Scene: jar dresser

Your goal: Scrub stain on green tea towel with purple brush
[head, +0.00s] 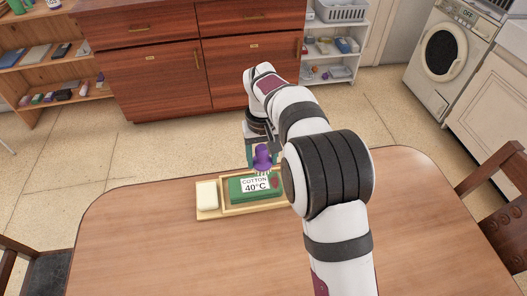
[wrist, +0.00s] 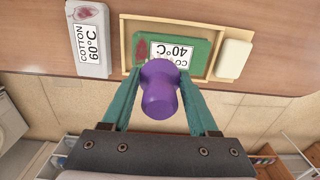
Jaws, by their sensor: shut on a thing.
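The green tea towel (head: 240,196) lies folded in a shallow wooden tray (head: 211,213) on the table, with a label reading COTTON 40°C. A dark red stain shows on it in the wrist view (wrist: 141,49), near the towel's left end there. My gripper (wrist: 158,100) is shut on the purple brush (wrist: 160,90), which also shows in the head view (head: 262,157). The brush is held over the towel's edge on the far side from the head camera.
A cream block (head: 207,195) sits in the tray's end compartment. A grey-white cloth labelled COTTON 60°C (wrist: 88,40), also stained, lies beside the tray in the wrist view; my arm hides it in the head view. The table's (head: 150,240) left part is clear.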

